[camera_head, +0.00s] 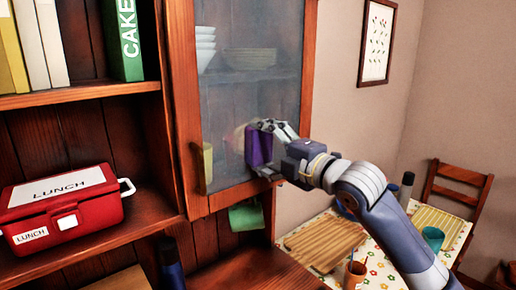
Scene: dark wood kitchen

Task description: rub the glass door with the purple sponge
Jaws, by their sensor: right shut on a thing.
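The purple sponge (259,147) is in my right gripper (270,150), which is shut on it. The sponge is at the lower right part of the glass door (228,108) and looks to be against the pane, though the exact contact is hard to tell. The glass door has a brown wooden frame and looks closed. A pale smudge shows on the glass around the sponge. My right arm comes in from the lower right. My left gripper is not in view.
A red lunch box (65,208) stands on the open shelf at left, below several books (36,45). Stacked bowls (205,50) show behind the glass. Below right, a table holds a wooden board (325,242) and a teal cup (433,238). A chair (458,190) stands behind.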

